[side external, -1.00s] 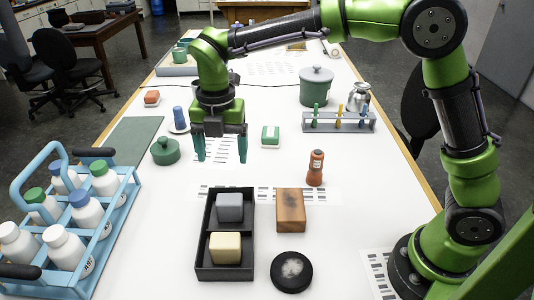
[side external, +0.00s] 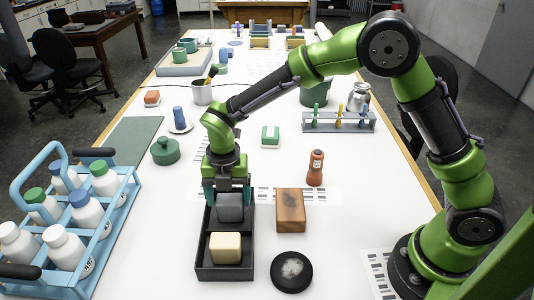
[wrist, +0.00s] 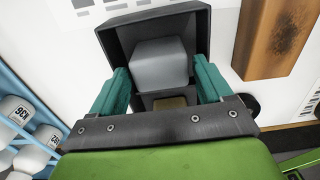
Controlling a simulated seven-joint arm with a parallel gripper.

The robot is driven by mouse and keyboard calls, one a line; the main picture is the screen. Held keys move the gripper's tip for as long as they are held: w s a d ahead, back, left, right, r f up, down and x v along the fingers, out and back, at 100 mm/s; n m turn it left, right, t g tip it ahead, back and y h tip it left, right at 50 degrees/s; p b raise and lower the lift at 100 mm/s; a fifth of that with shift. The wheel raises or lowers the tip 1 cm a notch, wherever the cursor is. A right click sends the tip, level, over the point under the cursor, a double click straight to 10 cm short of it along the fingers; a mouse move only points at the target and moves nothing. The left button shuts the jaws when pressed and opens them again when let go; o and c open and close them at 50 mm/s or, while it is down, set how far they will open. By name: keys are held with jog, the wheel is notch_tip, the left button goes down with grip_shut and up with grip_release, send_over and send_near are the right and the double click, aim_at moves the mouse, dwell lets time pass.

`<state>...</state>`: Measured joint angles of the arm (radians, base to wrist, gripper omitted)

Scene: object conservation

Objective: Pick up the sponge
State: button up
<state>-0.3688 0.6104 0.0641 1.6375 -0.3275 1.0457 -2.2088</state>
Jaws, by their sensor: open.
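A black tray (side external: 224,273) holds a grey rounded block (side external: 230,207) in its rear part and a cream block (side external: 226,248) in its front part. Neither is labelled, so I cannot tell for sure which is the sponge. My gripper (side external: 228,193) is open over the rear of the tray, pointing down, with one finger on each side of the grey block. In the wrist view the grey block (wrist: 160,64) sits between the two teal fingers, with small gaps visible. The cream block (wrist: 169,102) is mostly hidden there behind the gripper.
A brown scorched block (side external: 290,210) stands just right of the tray, with a round black item (side external: 291,271) in front of it. An orange-red bottle (side external: 316,167) stands behind. A blue rack (side external: 122,213) of white bottles is at the left. The table between rack and tray is clear.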

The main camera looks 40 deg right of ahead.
aim_at(229, 199)
jog(key=shift+f, duration=1.95)
jog(key=c, duration=0.7)
jog(key=shift+r, duration=0.15)
notch_tip(229, 199, up, 10)
jog(key=shift+f, duration=0.1)
